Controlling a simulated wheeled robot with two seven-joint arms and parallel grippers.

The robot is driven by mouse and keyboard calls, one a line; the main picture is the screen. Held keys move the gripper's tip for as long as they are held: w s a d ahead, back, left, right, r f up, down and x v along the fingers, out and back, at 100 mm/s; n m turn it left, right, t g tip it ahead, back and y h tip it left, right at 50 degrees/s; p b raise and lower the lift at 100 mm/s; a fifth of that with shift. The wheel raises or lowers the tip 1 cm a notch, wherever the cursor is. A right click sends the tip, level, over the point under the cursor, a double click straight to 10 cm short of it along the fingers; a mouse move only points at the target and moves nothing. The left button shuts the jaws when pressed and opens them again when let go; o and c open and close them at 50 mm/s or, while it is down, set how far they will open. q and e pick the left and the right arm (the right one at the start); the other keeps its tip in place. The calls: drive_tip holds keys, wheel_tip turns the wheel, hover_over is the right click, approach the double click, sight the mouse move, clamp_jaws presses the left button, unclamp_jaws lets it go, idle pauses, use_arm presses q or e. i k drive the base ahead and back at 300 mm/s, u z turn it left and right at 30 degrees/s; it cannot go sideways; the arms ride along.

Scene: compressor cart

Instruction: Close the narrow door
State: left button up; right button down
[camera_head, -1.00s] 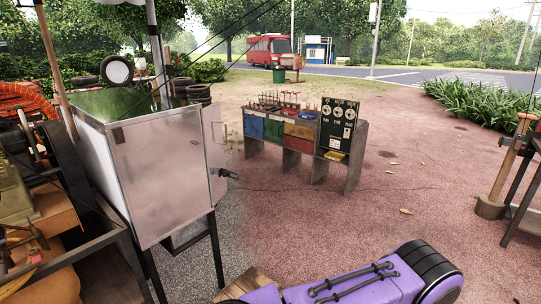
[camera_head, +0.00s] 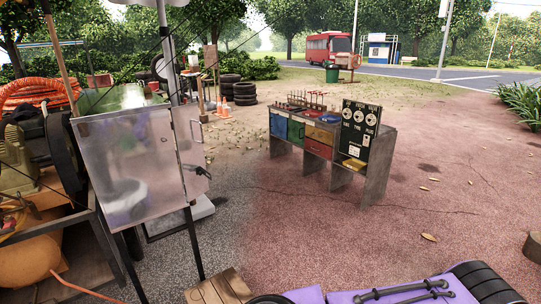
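A metal cabinet stands on dark legs at the left, with a wide shiny front panel (camera_head: 125,165). A narrow metal panel, which looks like the narrow door (camera_head: 190,150), adjoins the right edge of the wide panel and stands at an angle to it. A dark handle or latch (camera_head: 203,172) sticks out at its right side. I cannot tell how far the narrow door is open. Neither of my grippers shows in this view.
A workbench with coloured drawers (camera_head: 305,140) and a black dial board (camera_head: 360,130) stands at the centre right. A purple body with black bars (camera_head: 400,292) fills the bottom right. Open paving lies between cabinet and bench.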

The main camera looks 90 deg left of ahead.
sight(187, 126)
drive_tip(key=u, duration=1.7)
drive_tip(key=i, duration=3)
drive_tip(key=u, duration=2.4)
drive_tip(key=i, duration=0.35)
drive_tip(key=u, duration=1.75)
drive_tip(key=i, duration=0.25)
drive_tip(key=u, duration=0.3)
